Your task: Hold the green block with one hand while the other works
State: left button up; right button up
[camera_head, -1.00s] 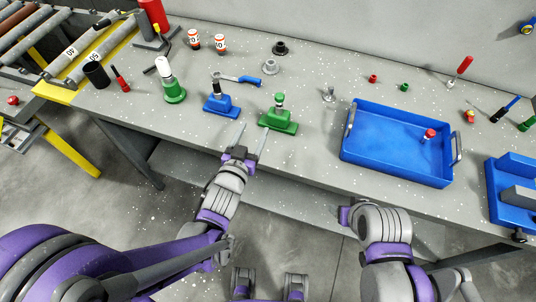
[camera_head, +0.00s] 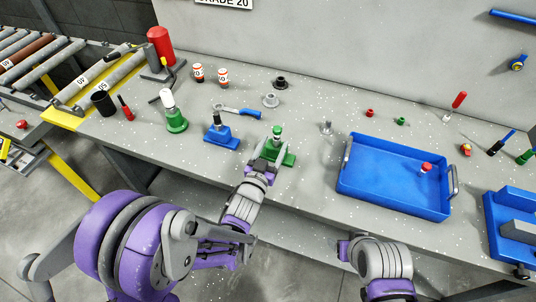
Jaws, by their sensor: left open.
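The green block (camera_head: 288,159) stands near the front edge of the grey bench, with a green-and-dark upright post on it. My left gripper (camera_head: 263,157) is open at the front left of this block, its fingers reaching to either side of the post. I cannot tell whether they touch it. My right arm is at the bottom, in front of the bench. The purple end of its wrist, at my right gripper (camera_head: 345,249), points left, and its fingers cannot be made out.
A wrench (camera_head: 240,112) lies behind. A blue tray (camera_head: 390,204) holding a small red-topped part stands to the right. Bench between tray and green block is mostly clear.

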pick_arm(q)
jog(key=shift+w+d, duration=0.15)
jog(key=shift+w, duration=0.3)
grip_shut()
dwell(1.1)
